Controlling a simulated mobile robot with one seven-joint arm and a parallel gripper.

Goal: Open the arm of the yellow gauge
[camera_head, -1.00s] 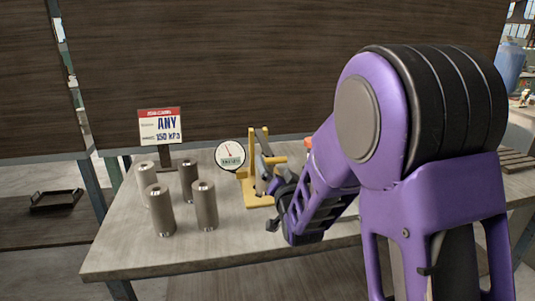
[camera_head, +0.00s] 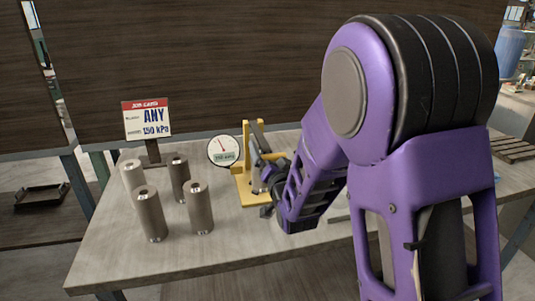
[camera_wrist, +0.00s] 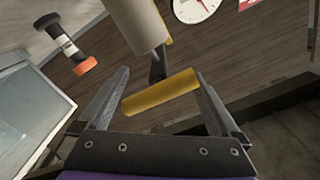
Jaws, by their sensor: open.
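The yellow gauge (camera_head: 241,190) stands near the back middle of the table, with its round white dial (camera_head: 224,151) at its left. In the wrist view, a yellow handle bar (camera_wrist: 160,93) on a dark arm (camera_wrist: 157,66) lies crosswise between the fingers of my gripper (camera_wrist: 163,75). The fingers are open on either side of the bar, and I see no clear grip on it. A pale cylinder (camera_wrist: 138,24) is just beyond the bar, and the dial shows at the top (camera_wrist: 196,6). In the head view my gripper (camera_head: 268,184) is at the gauge's right side and partly hides it.
Several grey-brown cylinders (camera_head: 150,214) stand on the table (camera_head: 110,262) left of the gauge. A job card sign (camera_head: 147,120) stands behind them. A dark panel (camera_head: 230,60) rises behind the table. A black and orange object (camera_wrist: 66,45) shows in the wrist view.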

